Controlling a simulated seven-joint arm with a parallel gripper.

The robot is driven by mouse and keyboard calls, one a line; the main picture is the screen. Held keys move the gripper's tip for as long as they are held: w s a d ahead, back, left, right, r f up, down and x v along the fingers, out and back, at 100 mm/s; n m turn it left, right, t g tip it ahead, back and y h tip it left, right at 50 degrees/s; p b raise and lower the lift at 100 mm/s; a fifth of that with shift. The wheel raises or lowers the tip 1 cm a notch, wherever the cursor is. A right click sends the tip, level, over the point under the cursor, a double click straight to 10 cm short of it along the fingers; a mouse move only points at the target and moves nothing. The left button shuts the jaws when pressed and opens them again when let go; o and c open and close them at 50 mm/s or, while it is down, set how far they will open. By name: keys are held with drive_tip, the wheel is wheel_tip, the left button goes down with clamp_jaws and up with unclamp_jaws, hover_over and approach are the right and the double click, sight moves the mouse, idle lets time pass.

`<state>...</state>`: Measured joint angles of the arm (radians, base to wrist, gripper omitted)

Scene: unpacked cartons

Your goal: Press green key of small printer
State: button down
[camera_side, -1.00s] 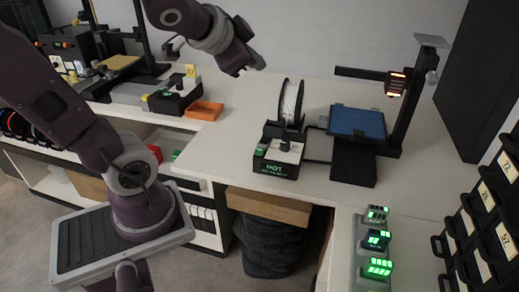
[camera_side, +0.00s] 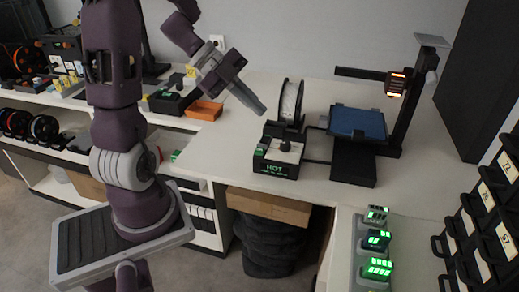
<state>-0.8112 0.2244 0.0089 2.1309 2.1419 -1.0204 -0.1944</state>
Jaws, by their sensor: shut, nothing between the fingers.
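The small printer stands on the white counter, with a blue bed (camera_side: 357,122) and a dark upright frame. Its black control box (camera_side: 278,166) sits to the left of the bed. The box has a lit green "HOT" display on its front and a grey knob (camera_side: 285,146) on top. A small green key (camera_side: 262,151) shows at the top left of the box. My gripper (camera_side: 261,111) is shut and empty. In the picture its tip is above and slightly left of the box, beside the spool, and apart from the key.
A white filament spool (camera_side: 291,101) stands behind the control box. An orange tray (camera_side: 204,110) and another dark control box (camera_side: 175,98) lie to the left. Several green-lit units (camera_side: 376,240) stand front right, near labelled drawers (camera_side: 486,200).

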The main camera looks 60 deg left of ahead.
drive_tip(key=shift+f, duration=0.1)
drive_tip(key=shift+f, duration=4.3)
drive_tip(key=shift+f, duration=0.1)
drive_tip(key=shift+f, duration=0.3)
drive_tip(key=shift+f, duration=0.5)
drive_tip(key=shift+r, duration=0.95)
drive_tip(key=shift+r, duration=2.5)
